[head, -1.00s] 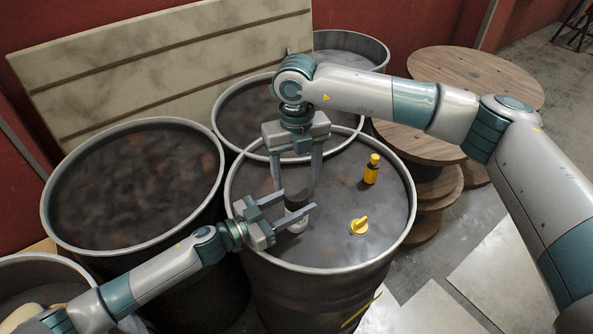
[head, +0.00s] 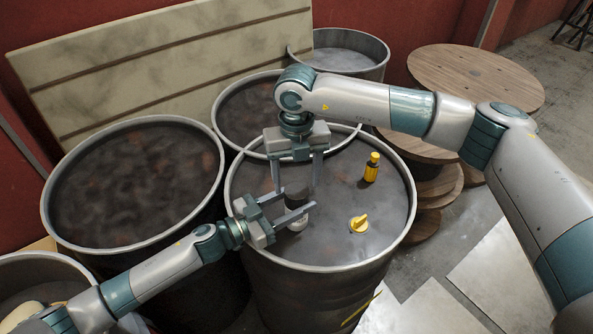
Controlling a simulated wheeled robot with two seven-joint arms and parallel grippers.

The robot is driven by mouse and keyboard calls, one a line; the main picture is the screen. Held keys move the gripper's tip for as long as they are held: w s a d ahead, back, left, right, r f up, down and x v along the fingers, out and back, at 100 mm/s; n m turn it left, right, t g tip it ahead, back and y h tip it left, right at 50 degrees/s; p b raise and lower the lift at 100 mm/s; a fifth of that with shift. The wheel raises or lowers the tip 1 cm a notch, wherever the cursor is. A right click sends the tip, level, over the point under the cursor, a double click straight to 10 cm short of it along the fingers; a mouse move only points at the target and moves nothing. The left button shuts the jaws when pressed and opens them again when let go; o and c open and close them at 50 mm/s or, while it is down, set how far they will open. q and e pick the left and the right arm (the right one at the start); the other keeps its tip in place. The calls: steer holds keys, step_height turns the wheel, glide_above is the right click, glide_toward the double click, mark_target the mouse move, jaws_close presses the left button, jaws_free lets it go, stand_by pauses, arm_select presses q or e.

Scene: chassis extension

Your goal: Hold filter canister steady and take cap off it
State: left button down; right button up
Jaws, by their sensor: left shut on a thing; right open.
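The filter canister (head: 299,222) stands upright on the drum top, a white body with a dark cap (head: 296,193) on it. My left gripper (head: 294,207) comes in from the left and is shut on the canister, one finger crossing its front. My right gripper (head: 297,187) points down from above, open, with one finger on each side of the cap. Its fingertips are near cap height; whether they touch the cap I cannot tell. The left gripper's fingers partly hide the canister.
On the same drum (head: 337,255) stand a yellow bottle with a black label (head: 371,168) and a yellow knob-like piece (head: 359,223), both to the right of the canister. Other drums (head: 130,185) stand left and behind. Wooden spools (head: 477,80) stand at right.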

mark_target(297, 190)
steer(key=shift+f, duration=2.5)
steer(key=c, duration=1.1)
steer(key=n, duration=0.6)
steer(key=o, duration=1.2)
steer(key=shift+r, duration=2.25)
